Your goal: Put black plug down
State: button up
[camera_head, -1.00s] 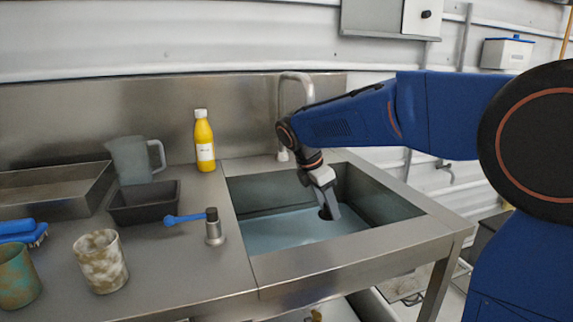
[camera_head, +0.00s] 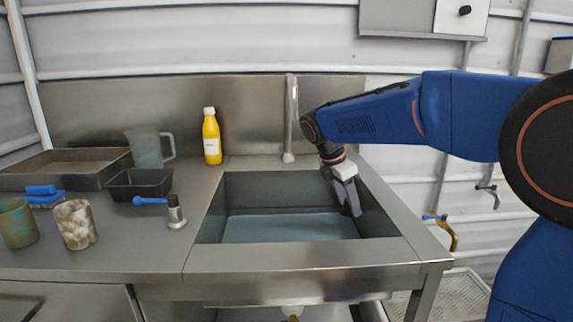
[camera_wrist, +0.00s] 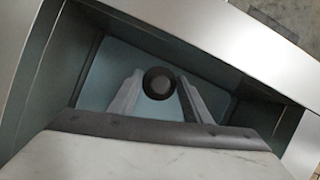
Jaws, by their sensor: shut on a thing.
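The black plug (camera_wrist: 158,83) is a dark round piece between the two fingers of my gripper (camera_wrist: 160,76) in the wrist view. The gripper is shut on it. In the head view my gripper (camera_head: 352,204) reaches down into the right part of the sink (camera_head: 215,258), below the rim level. The plug is not clearly visible there. Blue-grey water or a blue-grey floor (camera_head: 285,228) shows in the sink. I cannot tell whether the plug touches the bottom.
A tap (camera_head: 291,115) stands behind the sink. Left of it are a yellow bottle (camera_head: 212,140), a jug (camera_head: 147,150), a black tray (camera_head: 138,187), a metal-and-black cylinder (camera_head: 175,212) with a blue handle, and a mottled cup (camera_head: 75,225). The sink's front rim (camera_head: 300,257) is clear.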

jog(key=w+r+n+t+y, duration=0.1)
jog(key=w+r+n, duration=0.2)
jog(key=w+r, duration=0.65)
jog(key=w+r+n+t, duration=0.1)
jog(key=w+r+n, duration=0.1)
jog(key=w+r, duration=0.8)
jog(key=shift+n, duration=0.3)
jog(key=shift+w+f, duration=0.55)
jog(key=shift+f, duration=1.55)
jog(key=shift+w+f, duration=0.6)
jog(key=shift+f, duration=1.5)
jog(key=shift+w+f, duration=0.55)
jog(key=shift+f, duration=1.55)
jog(key=shift+f, duration=0.1)
jog(key=o, duration=1.1)
jog(key=shift+c, duration=0.2)
jog(key=v, duration=1.2)
jog(key=shift+s, duration=0.1)
